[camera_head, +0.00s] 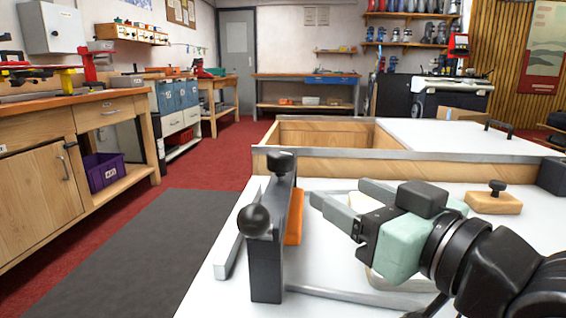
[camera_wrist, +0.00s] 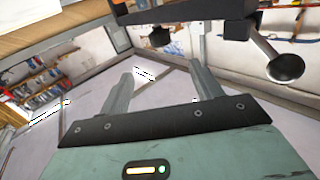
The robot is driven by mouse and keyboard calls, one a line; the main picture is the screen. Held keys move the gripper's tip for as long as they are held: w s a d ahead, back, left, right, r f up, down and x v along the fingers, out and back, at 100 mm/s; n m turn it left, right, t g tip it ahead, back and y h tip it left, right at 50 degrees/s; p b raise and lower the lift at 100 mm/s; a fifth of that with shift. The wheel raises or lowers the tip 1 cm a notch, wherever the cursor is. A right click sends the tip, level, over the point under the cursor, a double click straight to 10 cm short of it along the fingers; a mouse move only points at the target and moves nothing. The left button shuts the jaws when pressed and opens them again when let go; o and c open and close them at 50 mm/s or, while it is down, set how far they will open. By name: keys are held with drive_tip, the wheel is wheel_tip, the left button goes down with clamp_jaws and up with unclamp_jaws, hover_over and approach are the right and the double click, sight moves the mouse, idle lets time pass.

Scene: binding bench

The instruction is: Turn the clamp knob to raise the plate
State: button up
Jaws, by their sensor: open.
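A dark grey clamp-like device (camera_head: 266,268) stands on the white bench. It has a black knob (camera_head: 281,161) on top and a black ball (camera_head: 255,220) at its near end. In the wrist view the knob (camera_wrist: 160,38), the beam (camera_wrist: 190,14) and the ball (camera_wrist: 286,67) on its metal rod show at the top. An orange strip (camera_head: 294,218) lies along the beam's right side. I cannot tell which part is the plate. My gripper (camera_head: 340,194) is open and empty, right of the device and apart from it. It also shows in the wrist view (camera_wrist: 160,70).
The white bench top (camera_head: 325,277) has a wooden ledge (camera_head: 420,168) behind the device. A wooden block with a black knob (camera_head: 494,200) sits to the right. A pale metal bar (camera_head: 226,257) lies left of the device. Grey floor mat (camera_head: 160,250) is clear.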

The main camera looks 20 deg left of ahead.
sight(288, 164)
drive_tip(key=p+x, duration=0.7)
drive_tip(key=x, duration=1)
drive_tip(key=shift+p, duration=0.4)
drive_tip(key=c, duration=1)
